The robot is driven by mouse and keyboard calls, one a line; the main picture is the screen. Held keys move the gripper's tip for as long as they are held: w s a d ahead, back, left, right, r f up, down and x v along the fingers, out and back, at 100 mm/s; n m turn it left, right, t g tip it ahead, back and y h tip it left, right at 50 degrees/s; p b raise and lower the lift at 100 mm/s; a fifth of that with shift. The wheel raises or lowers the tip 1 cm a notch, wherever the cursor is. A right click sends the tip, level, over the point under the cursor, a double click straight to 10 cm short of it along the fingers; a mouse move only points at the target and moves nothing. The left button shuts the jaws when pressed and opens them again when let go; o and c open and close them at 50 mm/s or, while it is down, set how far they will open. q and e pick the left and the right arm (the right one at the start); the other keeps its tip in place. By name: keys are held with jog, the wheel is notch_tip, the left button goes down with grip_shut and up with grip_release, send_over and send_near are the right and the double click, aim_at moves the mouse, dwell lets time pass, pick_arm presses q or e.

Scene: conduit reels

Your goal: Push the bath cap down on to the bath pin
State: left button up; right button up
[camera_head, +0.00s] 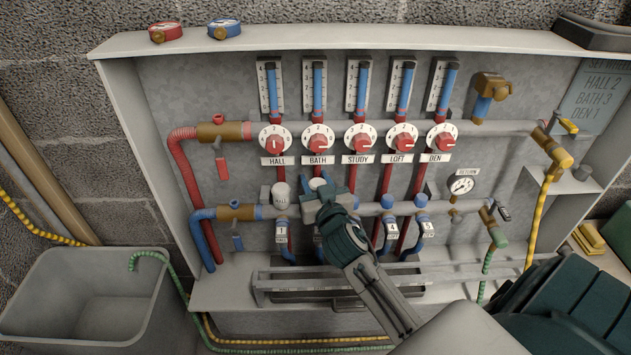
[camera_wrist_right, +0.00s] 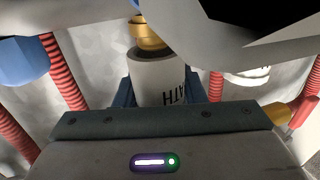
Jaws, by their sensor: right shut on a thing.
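My right gripper (camera_head: 324,188) is at the manifold below the BATH dial, shut on the white bath cap (camera_head: 317,183). In the right wrist view the cap (camera_wrist_right: 160,78) is a pale cylinder with dark lettering, between the blue-grey fingers. A brass part (camera_wrist_right: 151,42), likely the bath pin, meets the dark rim at the cap's end; how deep it sits inside cannot be told. In the head view the gripper hides the bath pin. My left gripper is not in view.
A white hall cap (camera_head: 281,190) stands left of the gripper. Blue valve parts and numbered tags (camera_head: 427,228) lie to the right. A grey rail (camera_head: 440,279) runs along the shelf below. A grey bin (camera_head: 90,298) stands at left.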

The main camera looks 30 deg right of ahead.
jog(key=shift+f+b, duration=0.6)
jog(key=shift+f, duration=0.1)
dwell(2.7)
jog(key=o, duration=1)
jog(key=shift+o, duration=0.2)
jog(key=v, duration=1.1)
jog(key=shift+w, duration=0.1)
